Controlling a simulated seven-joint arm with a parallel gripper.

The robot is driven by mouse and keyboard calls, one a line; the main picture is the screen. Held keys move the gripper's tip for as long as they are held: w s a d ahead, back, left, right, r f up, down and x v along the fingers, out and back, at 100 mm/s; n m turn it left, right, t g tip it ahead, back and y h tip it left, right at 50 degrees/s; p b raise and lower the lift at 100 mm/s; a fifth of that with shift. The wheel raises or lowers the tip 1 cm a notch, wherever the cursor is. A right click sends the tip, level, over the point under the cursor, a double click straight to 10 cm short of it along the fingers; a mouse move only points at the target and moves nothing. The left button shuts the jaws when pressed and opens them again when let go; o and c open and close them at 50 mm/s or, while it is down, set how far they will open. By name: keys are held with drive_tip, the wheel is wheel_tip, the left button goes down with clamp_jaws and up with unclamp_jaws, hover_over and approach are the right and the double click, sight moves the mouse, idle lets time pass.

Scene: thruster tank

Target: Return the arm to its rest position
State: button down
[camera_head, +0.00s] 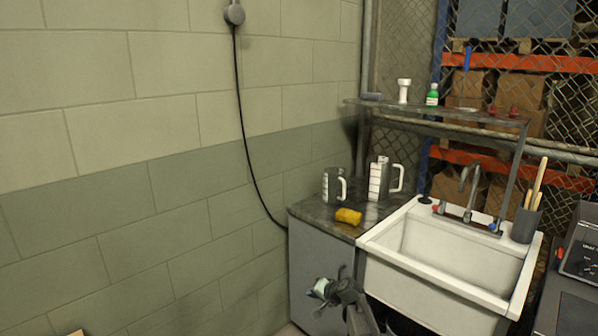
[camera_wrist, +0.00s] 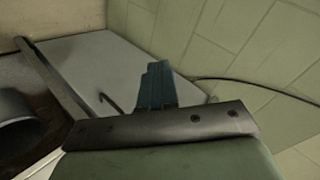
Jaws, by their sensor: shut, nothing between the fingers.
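My gripper (camera_head: 318,289) is low in the head view, in front of the grey cabinet (camera_head: 306,258) beside the sink. My arm reaches up to it from the bottom edge. In the wrist view the blue-grey fingers of my gripper (camera_wrist: 155,72) are together, with nothing held between them. Behind them is a flat grey panel (camera_wrist: 125,60). I cannot tell the gap between the fingers and the panel.
A white sink (camera_head: 450,250) stands right of the cabinet. On the counter (camera_head: 318,215) are two measuring jugs (camera_head: 335,184) (camera_head: 380,180) and a yellow sponge (camera_head: 348,216). A black cable (camera_head: 245,140) hangs down the block wall. The wall area at left looks clear.

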drive_tip(key=s+d+f+n+g+h, duration=0.1)
drive_tip(key=s+d+f+g, duration=0.25)
drive_tip(key=s+f, duration=1.05)
drive_tip(key=s+d+f+n+g+h, duration=0.15)
drive_tip(key=s+f+g, duration=0.25)
drive_tip(key=s+f, duration=1)
drive_tip(key=s+d+f+g+h, duration=0.1)
drive_tip(key=s+d+g, duration=0.1)
drive_tip(key=s, duration=0.8)
drive_tip(key=s+d+f+n+g+h, duration=0.1)
drive_tip(key=s+d+f+g, duration=0.1)
drive_tip(key=s, duration=0.9)
drive_tip(key=s+d+f+n+g+h, duration=0.1)
drive_tip(key=s+d+f+g+h, duration=0.1)
drive_tip(key=s, duration=0.9)
drive_tip(key=shift+d+g, duration=0.5)
drive_tip(key=shift+g, duration=0.25)
